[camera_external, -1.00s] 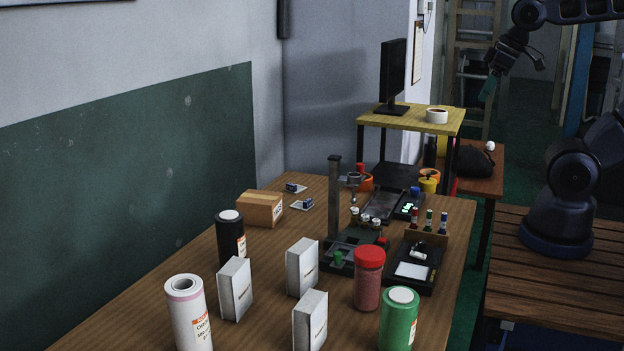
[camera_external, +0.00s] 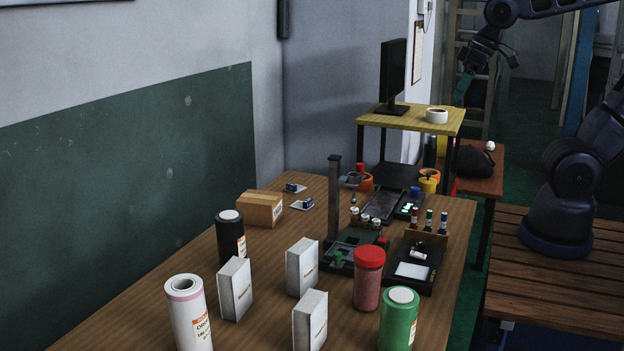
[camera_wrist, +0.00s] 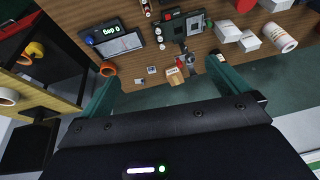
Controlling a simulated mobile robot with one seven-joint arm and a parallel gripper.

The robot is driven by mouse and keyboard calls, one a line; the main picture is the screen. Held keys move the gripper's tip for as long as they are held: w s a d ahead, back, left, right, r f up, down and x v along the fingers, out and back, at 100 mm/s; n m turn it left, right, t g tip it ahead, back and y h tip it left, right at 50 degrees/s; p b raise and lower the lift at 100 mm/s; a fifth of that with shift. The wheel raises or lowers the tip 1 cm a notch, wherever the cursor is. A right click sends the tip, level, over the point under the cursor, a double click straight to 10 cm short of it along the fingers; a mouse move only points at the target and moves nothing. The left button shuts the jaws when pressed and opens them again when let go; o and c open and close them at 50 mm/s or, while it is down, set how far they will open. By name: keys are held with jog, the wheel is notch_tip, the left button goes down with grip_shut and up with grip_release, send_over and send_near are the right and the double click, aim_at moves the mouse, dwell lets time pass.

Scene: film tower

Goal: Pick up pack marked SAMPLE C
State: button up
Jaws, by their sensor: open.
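Three white upright packs stand on the wooden table in the external view: a left pack (camera_external: 235,289), a back pack (camera_external: 301,267) and a front pack (camera_external: 310,320). Their print is too small to read, so I cannot tell which is SAMPLE C. White packs also show at the upper right of the wrist view, one of them here (camera_wrist: 228,31). My gripper (camera_external: 461,89) is high at the upper right, far from the packs and beyond the table. In the wrist view its green fingers are spread wide with nothing between them (camera_wrist: 162,70).
A white cylinder (camera_external: 188,315), black cylinder (camera_external: 230,240), red-lidded jar (camera_external: 368,280) and green cylinder (camera_external: 399,320) surround the packs. A stand with a tall post (camera_external: 334,200) rises behind them. A cardboard box (camera_external: 260,208) sits farther back. A monitor (camera_external: 393,75) stands on the yellow shelf.

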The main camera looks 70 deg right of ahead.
jog(key=w+a+f, duration=0.3)
jog(key=w+a, duration=0.2)
jog(key=w, duration=0.5)
jog(key=m+h, duration=0.1)
send_near(303, 246)
jog(key=w+f, duration=0.1)
jog(key=x, duration=0.6)
jog(key=shift+w, duration=0.1)
jog(key=shift+s+x, duration=0.15)
jog(key=shift+x, duration=1.2)
jog(key=shift+s+x, duration=0.15)
jog(key=shift+x, duration=1.2)
jog(key=shift+d, duration=0.15)
jog(key=c, duration=1.3)
